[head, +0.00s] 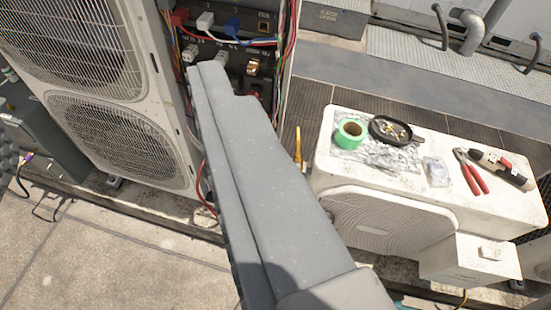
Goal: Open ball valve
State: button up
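A thin upright yellow handle (298,145) shows in the gap between the tall condenser and the low unit. It may be the ball valve's lever; the valve body is not clear. My gripper (108,112) appears open and empty. One long grey finger crosses the middle, its tip in front of the open electrical panel and its dark ridged side facing left. Part of a dark ridged piece at the left edge looks like the other finger. The near finger hides part of the area below the panel and left of the yellow handle.
A tall condenser (165,60) with fan grilles stands left. Its open wiring panel (245,50) has loose coloured wires. A low white unit (390,195) at right carries green tape (350,133), a black tray (390,130) and red-handled pliers (470,170). Paving (90,255) is clear at lower left.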

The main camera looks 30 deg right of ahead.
jog(key=w+d+f+m+t+b, duration=0.15)
jog(key=w+d+f, duration=0.25)
jog(key=w+f, duration=0.9)
jog(key=w+d+f+m+b, duration=0.1)
jog(key=w+d+f+m, duration=0.15)
jog(key=w+f, duration=1.05)
jog(key=d+f+m+h+b, duration=0.15)
jog(key=d+f, duration=0.25)
jog(key=f, duration=0.9)
jog(key=s+d+f+m+h+b, duration=0.1)
jog(key=d+f+m+h, duration=0.25)
jog(key=f, duration=0.85)
jog(key=d+f+m+h+b, duration=0.15)
jog(key=d+f, duration=0.25)
jog(key=f, duration=0.9)
jog(key=x, duration=0.4)
jog(key=b+x, duration=0.1)
jog(key=x, duration=0.3)
jog(key=b+x, duration=0.1)
jog(key=x, duration=0.3)
jog(key=shift+w+d+f, duration=0.1)
jog(key=shift+d+f, duration=0.15)
jog(key=shift+d, duration=0.05)
jog(key=shift+w+d+r, duration=0.1)
jog(key=shift+w+r, duration=0.05)
jog(key=shift+w, duration=0.1)
